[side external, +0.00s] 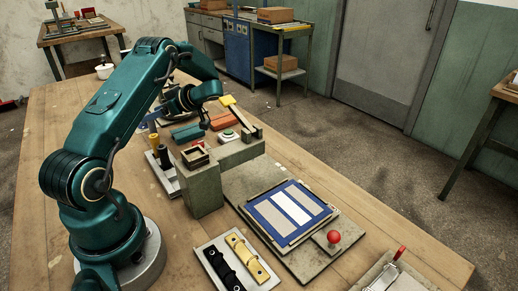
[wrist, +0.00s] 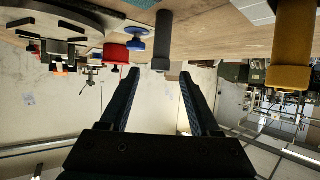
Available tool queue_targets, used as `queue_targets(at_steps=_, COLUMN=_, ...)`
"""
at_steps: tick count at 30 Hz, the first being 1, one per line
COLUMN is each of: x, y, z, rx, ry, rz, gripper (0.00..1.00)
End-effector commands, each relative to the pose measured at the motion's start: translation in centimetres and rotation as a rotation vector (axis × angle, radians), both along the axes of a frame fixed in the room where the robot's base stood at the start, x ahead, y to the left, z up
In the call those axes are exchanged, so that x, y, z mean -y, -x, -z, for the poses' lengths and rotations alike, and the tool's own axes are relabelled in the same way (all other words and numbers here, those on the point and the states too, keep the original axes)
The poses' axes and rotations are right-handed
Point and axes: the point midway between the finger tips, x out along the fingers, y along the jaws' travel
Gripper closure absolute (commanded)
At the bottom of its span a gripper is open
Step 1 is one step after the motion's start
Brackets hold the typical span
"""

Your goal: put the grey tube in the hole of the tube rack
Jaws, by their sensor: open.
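The grey tube (wrist: 162,40) shows in the wrist view, which is upside down. It lies in line with the gap between my fingers, beyond their tips. My gripper (wrist: 159,72) is open, with nothing between its fingers. An orange-yellow tube (wrist: 292,45) stands to the right in the wrist view; it also shows in the side view (side external: 163,159). A dark tube (side external: 153,140), probably the grey one, stands beside it in the side view. Both appear to stand at a pale plate (side external: 175,187), possibly the tube rack. Its hole cannot be made out, and my gripper is partly hidden by my arm.
A concrete block (side external: 203,198) with a small box (side external: 195,157) on top stands close to the tubes. A blue panel (side external: 265,213) and a strap plate (side external: 212,267) lie nearer the camera.

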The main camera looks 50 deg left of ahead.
Motion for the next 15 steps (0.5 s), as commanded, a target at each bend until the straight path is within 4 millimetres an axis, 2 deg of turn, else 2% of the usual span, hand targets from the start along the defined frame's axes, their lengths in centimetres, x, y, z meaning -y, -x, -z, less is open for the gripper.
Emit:
queue_targets(at_steps=3, x=0.1, y=0.1, z=2.2, rx=-0.007, ry=0.003, rz=0.001, gripper=0.37)
queue_targets(at_steps=9, x=-2.0, y=1.3, z=3.1, rx=0.000, ry=-0.001, rz=-0.001, gripper=0.37)
queue_targets(at_steps=15, x=-2.3, y=1.5, z=3.2, rx=0.001, ry=-0.001, rz=0.000, gripper=0.37)
